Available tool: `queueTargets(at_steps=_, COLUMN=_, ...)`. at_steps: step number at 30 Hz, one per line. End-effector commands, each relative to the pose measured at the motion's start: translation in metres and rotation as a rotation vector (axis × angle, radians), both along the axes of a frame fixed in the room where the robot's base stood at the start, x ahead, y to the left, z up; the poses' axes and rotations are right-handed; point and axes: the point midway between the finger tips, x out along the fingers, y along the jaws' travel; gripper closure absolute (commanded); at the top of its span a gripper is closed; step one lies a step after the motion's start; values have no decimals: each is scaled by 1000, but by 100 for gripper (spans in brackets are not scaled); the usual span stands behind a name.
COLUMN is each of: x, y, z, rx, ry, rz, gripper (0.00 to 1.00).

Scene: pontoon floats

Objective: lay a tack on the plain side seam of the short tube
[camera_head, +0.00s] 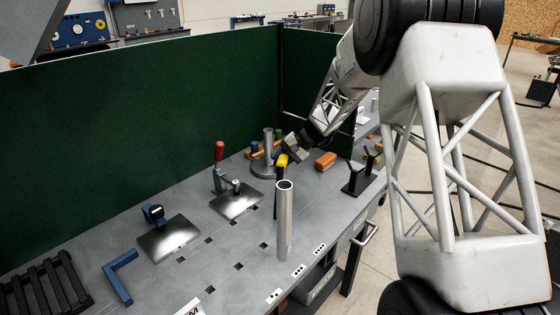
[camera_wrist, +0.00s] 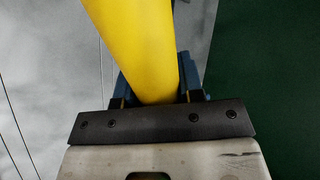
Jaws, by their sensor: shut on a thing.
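My gripper (camera_head: 288,154) is shut on a yellow-handled tool (camera_head: 281,161), held above the bench. A thin dark tip points down below the yellow part. In the wrist view the yellow handle (camera_wrist: 138,45) sits between the blue-edged fingers, and its far end is out of frame. A tall grey metal tube (camera_head: 285,225) stands upright near the bench's front edge, apart from the tool. A second, smaller-looking grey tube (camera_head: 268,148) stands on a round base behind the tool. I cannot tell which is the short tube, and no seam is readable.
A red-handled toggle clamp (camera_head: 219,153) stands by a metal plate (camera_head: 237,199). An orange block (camera_head: 325,161) and a black forked stand (camera_head: 357,178) are at the right. A second plate (camera_head: 169,237), a blue square (camera_head: 121,277) and a dark rack (camera_head: 45,290) are at the left. A green screen (camera_head: 140,120) closes the back.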

Motion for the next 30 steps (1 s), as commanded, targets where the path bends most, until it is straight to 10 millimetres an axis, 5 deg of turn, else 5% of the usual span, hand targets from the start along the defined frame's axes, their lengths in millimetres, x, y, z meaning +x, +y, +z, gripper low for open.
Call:
queueTargets(at_steps=15, x=-22, y=-23, z=33, rx=-1, ry=-2, rz=-1, gripper=96)
queueTargets(at_steps=30, x=-24, y=-25, z=36, rx=0, ry=-1, rz=0, gripper=96)
